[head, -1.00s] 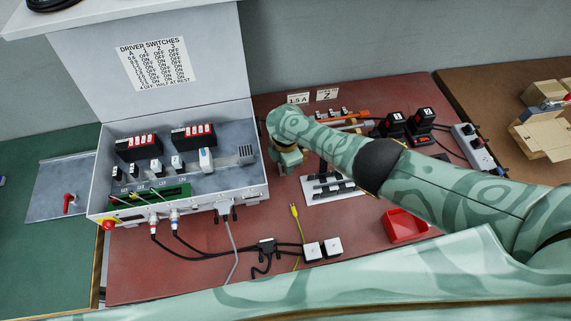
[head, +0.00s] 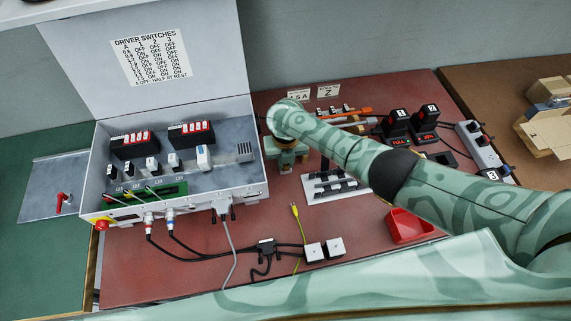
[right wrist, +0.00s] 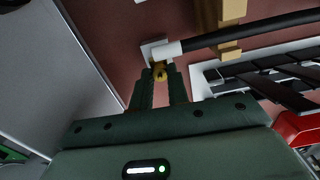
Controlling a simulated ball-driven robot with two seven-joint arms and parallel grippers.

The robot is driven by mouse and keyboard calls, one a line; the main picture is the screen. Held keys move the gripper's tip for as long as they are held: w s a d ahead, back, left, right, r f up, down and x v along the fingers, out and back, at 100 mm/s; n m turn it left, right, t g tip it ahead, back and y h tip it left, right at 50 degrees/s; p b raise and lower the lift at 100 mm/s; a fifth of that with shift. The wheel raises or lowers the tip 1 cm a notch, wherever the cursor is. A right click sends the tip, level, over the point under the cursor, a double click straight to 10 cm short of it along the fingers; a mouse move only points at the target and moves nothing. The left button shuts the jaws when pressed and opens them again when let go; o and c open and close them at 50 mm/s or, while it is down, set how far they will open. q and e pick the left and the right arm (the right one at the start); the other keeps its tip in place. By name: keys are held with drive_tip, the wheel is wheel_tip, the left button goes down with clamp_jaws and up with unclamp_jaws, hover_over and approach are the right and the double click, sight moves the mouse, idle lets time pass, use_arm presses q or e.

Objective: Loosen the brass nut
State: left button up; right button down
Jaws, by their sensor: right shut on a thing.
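The brass nut (right wrist: 159,71) shows in the right wrist view between my right fingertips, at the end of a white fitting with a black rod or hose. My right gripper (right wrist: 161,82) is shut on it. In the head view my right gripper (head: 286,169) points down at the red mat, just right of the open grey driver box (head: 175,207). My own wrist hides the nut there. My left gripper is in neither view.
A white rack with black pieces (head: 322,192) stands close to the right of the gripper. Tools (head: 345,120) and black chargers (head: 397,125) are behind the arm.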

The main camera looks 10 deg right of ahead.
drive_tip(key=shift+n, duration=1.2)
drive_tip(key=n+b, duration=0.1)
drive_tip(key=n, duration=0.2)
drive_tip(key=shift+f, duration=0.15)
drive_tip(key=n+b, duration=0.1)
drive_tip(key=n, duration=0.3)
drive_tip(key=shift+n, duration=0.4)
drive_tip(key=c, duration=1.6)
unclamp_jaws()
drive_tip(key=shift+r, duration=0.2)
drive_tip(key=shift+r, duration=0.15)
wheel_tip(320, 180, up, 6)
drive_tip(key=p, duration=0.5)
drive_tip(key=shift+f, duration=0.2)
